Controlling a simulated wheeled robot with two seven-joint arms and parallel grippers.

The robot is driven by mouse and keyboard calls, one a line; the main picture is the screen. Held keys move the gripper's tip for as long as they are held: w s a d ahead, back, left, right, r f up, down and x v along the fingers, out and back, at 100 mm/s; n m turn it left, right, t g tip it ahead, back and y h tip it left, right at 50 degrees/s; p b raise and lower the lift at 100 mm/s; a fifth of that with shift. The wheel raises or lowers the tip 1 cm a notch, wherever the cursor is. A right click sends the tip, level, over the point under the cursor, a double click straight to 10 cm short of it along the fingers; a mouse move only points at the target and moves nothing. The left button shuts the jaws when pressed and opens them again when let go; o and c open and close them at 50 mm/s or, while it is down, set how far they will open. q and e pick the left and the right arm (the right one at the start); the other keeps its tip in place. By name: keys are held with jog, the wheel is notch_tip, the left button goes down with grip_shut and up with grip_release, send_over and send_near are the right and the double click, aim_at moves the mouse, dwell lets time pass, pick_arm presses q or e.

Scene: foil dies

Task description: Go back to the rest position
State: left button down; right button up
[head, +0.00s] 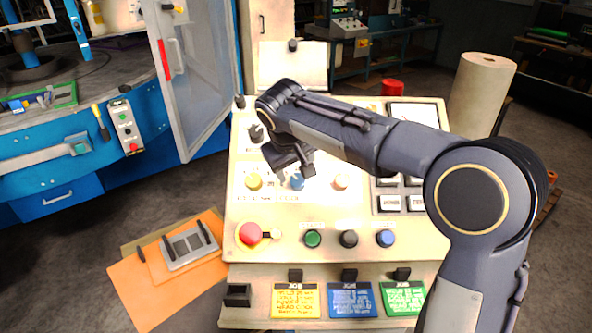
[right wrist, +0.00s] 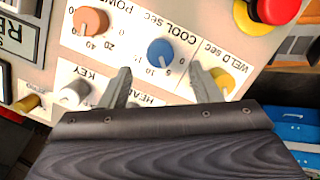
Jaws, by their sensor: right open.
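My right gripper (head: 290,165) is over the upper left part of the beige control panel (head: 328,218), close to the blue knob (head: 297,181). In the right wrist view its two fingers (right wrist: 164,92) stand apart with nothing between them. The blue knob (right wrist: 161,52) shows just beyond the gap, with the yellow knob (right wrist: 222,80) by one finger and the white knob (right wrist: 75,94) near the other. An orange knob (right wrist: 91,21) is further off. I cannot tell whether a finger touches any knob. My left gripper is in neither view.
A red emergency button (head: 251,233) and green, black and blue buttons line the panel's lower part. Yellow, blue and green job cards (head: 404,298) hang below. An open cabinet door (head: 190,75) stands left of the panel. A brown roll (head: 481,95) stands at right.

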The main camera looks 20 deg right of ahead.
jog(key=s+d+m+y, duration=0.1)
jog(key=s+d+y, duration=0.1)
jog(key=s+d, duration=0.35)
jog(key=s+d+m+y, duration=0.1)
jog(key=s+d, duration=0.1)
jog(key=s, duration=0.7)
jog(key=s+f+y, duration=0.1)
jog(key=s+f, duration=0.1)
jog(key=s, duration=0.4)
jog(key=s+a+f+m+y, duration=0.1)
jog(key=s+f, duration=0.2)
jog(key=s, duration=0.2)
jog(key=s+a+f+m+t+y, duration=0.1)
jog(key=s+f, duration=0.2)
jog(key=s, duration=0.3)
jog(key=shift+s+a, duration=0.15)
jog(key=shift+s, duration=0.2)
jog(key=shift+f, duration=0.1)
